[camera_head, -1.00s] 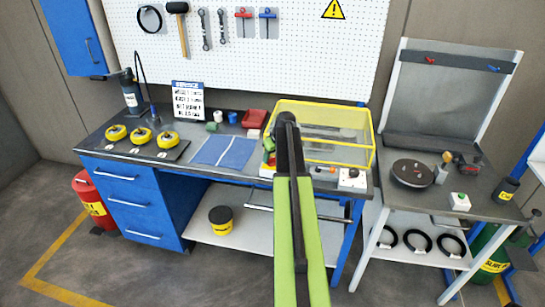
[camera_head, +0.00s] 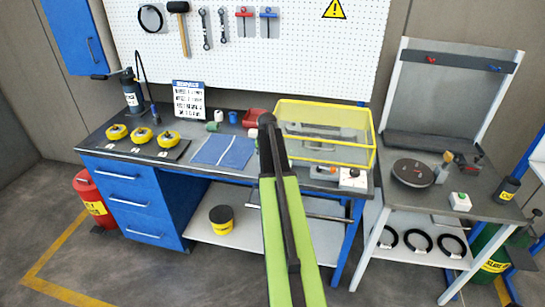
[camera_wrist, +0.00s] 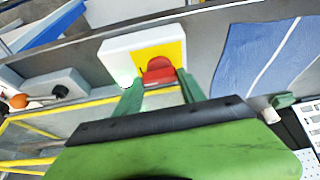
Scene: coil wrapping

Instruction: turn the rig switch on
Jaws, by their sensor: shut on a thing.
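The rig switch (camera_wrist: 115,55) is a white box with a yellow plate and a red knob (camera_wrist: 160,71), seen in the wrist view. A small round pale-green lamp (camera_wrist: 126,80) sits on its face. My gripper (camera_wrist: 160,88) has its two green fingers on either side of the red knob, shut on it. In the head view my arm hides the switch and the gripper. The rig is a yellow-framed clear guard (camera_head: 325,133) on the bench, right of my arm.
A blue mat (camera_head: 224,151) lies left of my arm. Yellow tape rolls (camera_head: 141,135) sit farther left. A side table (camera_head: 420,200) stands right.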

